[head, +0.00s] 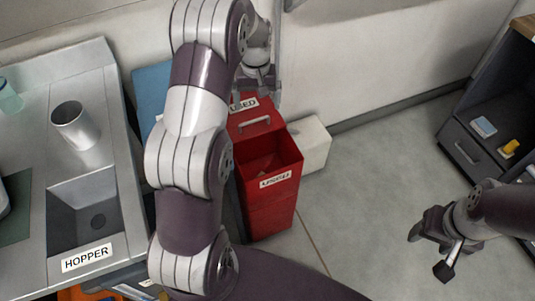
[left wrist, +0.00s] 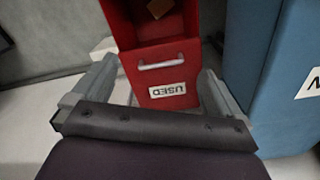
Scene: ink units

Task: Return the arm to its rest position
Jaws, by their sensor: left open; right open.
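My left arm reaches up through the middle of the head view. Its gripper (head: 262,82) is at the far side of the red bin, partly hidden behind the arm and the bin's lid. In the left wrist view the left gripper's fingers (left wrist: 158,70) are spread apart with nothing held between them. My right gripper (head: 428,252) is open and empty over the floor at the lower right of the head view.
A steel counter (head: 95,185) with a HOPPER basin and a metal cup (head: 73,125) is at left. A dark shelf unit (head: 462,145) is at right. The floor between is clear.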

